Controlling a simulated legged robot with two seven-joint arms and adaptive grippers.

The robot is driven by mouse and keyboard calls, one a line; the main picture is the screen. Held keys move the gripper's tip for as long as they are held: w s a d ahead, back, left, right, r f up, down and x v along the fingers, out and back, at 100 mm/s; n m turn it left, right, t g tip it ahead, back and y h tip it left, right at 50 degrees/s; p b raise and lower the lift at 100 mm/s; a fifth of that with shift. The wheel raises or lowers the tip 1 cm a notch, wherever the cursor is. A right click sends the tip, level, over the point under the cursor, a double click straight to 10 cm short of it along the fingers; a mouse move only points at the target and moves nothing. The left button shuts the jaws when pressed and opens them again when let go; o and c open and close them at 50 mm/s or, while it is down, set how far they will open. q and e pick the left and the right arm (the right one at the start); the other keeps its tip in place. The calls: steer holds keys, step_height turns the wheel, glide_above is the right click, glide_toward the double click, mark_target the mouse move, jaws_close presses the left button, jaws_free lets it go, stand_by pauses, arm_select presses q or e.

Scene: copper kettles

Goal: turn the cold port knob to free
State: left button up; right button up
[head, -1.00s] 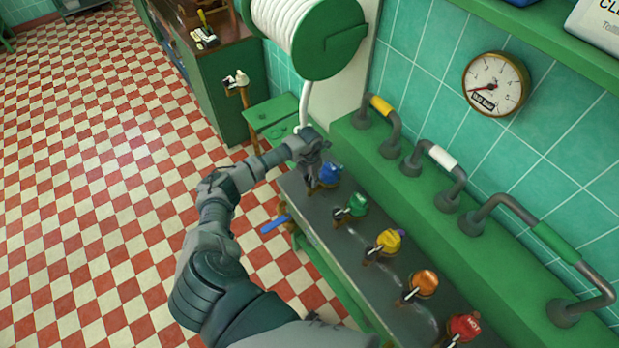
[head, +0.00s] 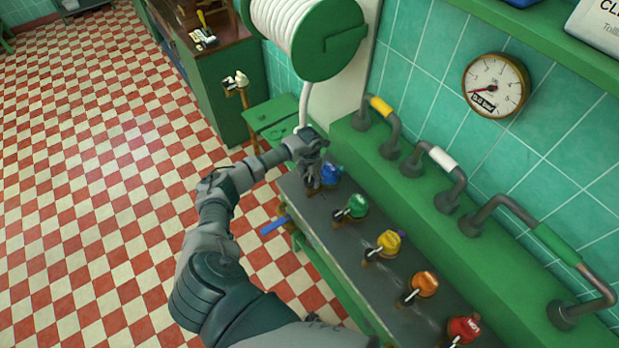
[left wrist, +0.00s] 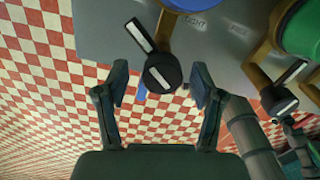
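The cold port has a blue cap (head: 331,174) at the far end of the row in the head view; the cap's edge also shows in the left wrist view (left wrist: 190,4). Below it, the left wrist view shows a round black knob (left wrist: 162,74) with a white-striped bar pointing up and left. The words TIGHT and FREE are printed on the grey panel (left wrist: 105,30). My left gripper (left wrist: 161,86) is open, with one finger on each side of the knob and gaps visible between. In the head view my left gripper (head: 312,172) hides this knob. My right gripper is not in view.
Green (head: 351,207), yellow (head: 389,242), orange (head: 424,284) and red (head: 464,328) capped ports continue along the bench. Pipes with coloured sleeves (head: 443,158) stand behind. A blue handle (head: 273,226) sticks out at the bench front. The checkered floor (head: 90,200) is open to the left.

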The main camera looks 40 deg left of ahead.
mark_target(309, 179)
arm_select(q)
steer(key=shift+s+r, duration=0.1)
steer(key=shift+r, duration=0.05)
step_height(309, 179, up, 12)
steer(key=shift+f, duration=0.25)
stand_by(0.5)
